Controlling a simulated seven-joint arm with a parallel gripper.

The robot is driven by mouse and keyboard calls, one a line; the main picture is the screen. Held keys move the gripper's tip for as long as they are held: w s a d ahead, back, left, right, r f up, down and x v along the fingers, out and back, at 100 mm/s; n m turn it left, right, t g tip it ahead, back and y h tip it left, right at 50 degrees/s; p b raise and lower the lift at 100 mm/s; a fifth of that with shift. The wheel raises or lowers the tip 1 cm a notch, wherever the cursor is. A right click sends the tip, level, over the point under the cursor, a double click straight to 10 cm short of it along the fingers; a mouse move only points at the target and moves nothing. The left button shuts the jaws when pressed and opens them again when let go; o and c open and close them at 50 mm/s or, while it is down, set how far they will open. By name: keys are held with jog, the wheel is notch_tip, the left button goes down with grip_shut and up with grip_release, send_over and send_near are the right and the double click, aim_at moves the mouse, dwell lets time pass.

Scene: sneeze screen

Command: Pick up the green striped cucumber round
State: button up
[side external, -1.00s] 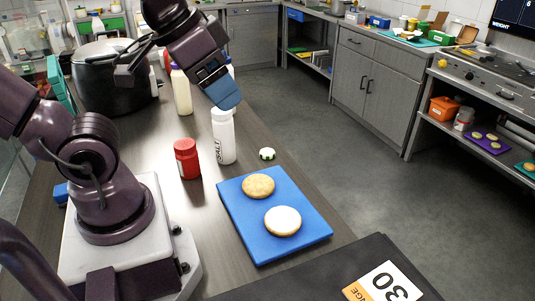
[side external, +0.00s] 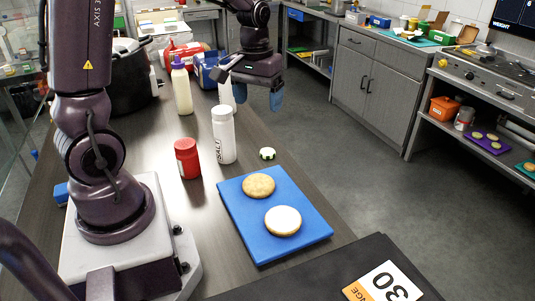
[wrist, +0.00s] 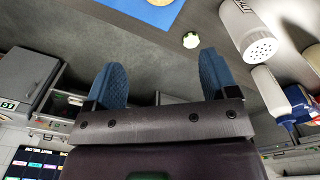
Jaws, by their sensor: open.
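The cucumber round (side external: 267,153) is a small pale disc with a green striped rim. It lies on the dark table just behind the blue board, to the right of the white salt shaker. It also shows in the wrist view (wrist: 191,40), beyond and between the blue fingertips, nearer the right one. My gripper (side external: 262,103) has blue fingers and hangs above the far part of the table, behind the round and well clear of it. In the wrist view my gripper (wrist: 160,75) is open, with nothing between its fingers.
The blue board (side external: 275,218) carries two bread rounds. The white salt shaker (side external: 223,135) and red jar (side external: 188,158) stand left of the cucumber round. A cream bottle (side external: 181,88) and large pot (side external: 120,85) stand farther back. The table's right edge is close to the round.

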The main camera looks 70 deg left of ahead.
jog(key=w+a+f+n+g, duration=0.1)
jog(key=w+a+f+n, duration=0.4)
jog(key=a+f+n, duration=0.55)
send_over(268, 151)
jog(key=shift+n+t, duration=0.25)
jog(key=shift+t, duration=0.05)
jog(key=f, duration=0.5)
jog(key=s+f, duration=0.1)
jog(key=f, duration=0.2)
jog(key=shift+d+f, duration=0.15)
jog(key=shift+f, duration=0.15)
jog(key=f, duration=0.5)
jog(key=shift+w+f, duration=0.3)
jog(key=shift+w, duration=0.1)
jog(key=c, duration=1)
